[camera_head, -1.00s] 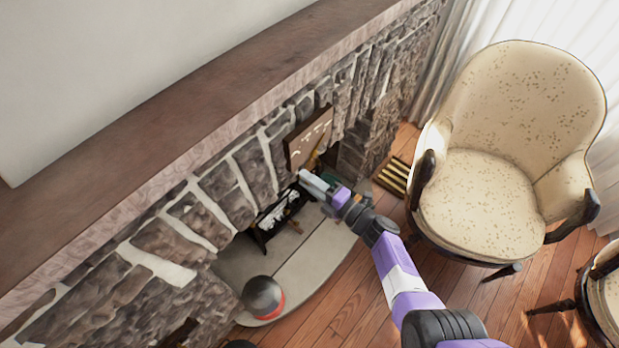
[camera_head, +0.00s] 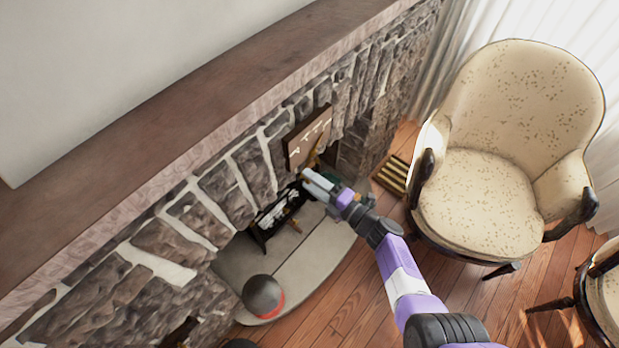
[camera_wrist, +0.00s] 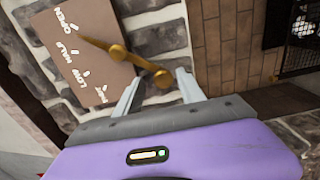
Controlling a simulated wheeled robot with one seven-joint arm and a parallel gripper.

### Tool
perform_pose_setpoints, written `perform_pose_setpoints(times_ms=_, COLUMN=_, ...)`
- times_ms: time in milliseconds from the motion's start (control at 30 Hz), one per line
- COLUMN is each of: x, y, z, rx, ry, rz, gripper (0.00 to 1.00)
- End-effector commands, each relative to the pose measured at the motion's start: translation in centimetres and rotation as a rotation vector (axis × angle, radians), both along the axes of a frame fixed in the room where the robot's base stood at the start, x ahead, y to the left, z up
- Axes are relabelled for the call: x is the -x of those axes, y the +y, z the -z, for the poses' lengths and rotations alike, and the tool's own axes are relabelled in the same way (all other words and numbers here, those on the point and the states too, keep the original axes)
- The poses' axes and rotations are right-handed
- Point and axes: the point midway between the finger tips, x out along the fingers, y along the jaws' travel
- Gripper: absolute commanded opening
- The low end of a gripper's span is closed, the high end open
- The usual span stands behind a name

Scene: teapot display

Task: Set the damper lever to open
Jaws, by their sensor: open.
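The brown damper plate (camera_wrist: 75,50) carries the white words OPEN, HALF, LOW and another that is hard to read. It also shows on the stone wall in the head view (camera_head: 308,138). The brass damper lever (camera_wrist: 140,65) lies across the plate's edge. Its thin tip is on the plate near OPEN, between the OPEN and HALF words; its round knob end is off the plate. In the head view, the lever (camera_head: 315,156) is small above my gripper (camera_head: 306,174). In the wrist view, my gripper (camera_wrist: 158,76) is open, its fingertips on either side of the knob; contact is unclear.
A stone fireplace wall (camera_head: 235,190) with a wooden mantel (camera_head: 200,95) stands close to my arm. The firebox with a grate (camera_head: 275,220) lies below. A patterned armchair (camera_head: 490,200) stands right of my arm. A dark round pot (camera_head: 263,296) is on the hearth.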

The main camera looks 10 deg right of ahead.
Motion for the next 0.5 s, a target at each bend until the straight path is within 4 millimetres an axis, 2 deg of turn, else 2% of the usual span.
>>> perform_pose_setpoints(times_ms=300, x=4.1, y=-3.2, z=-0.1, rx=0.001, ry=-0.001, rz=0.006, gripper=0.46)
perform_pose_setpoints(times_ms=500, x=5.2, y=-4.1, z=-0.1, rx=-0.001, ry=-0.001, rz=0.006, gripper=0.46)
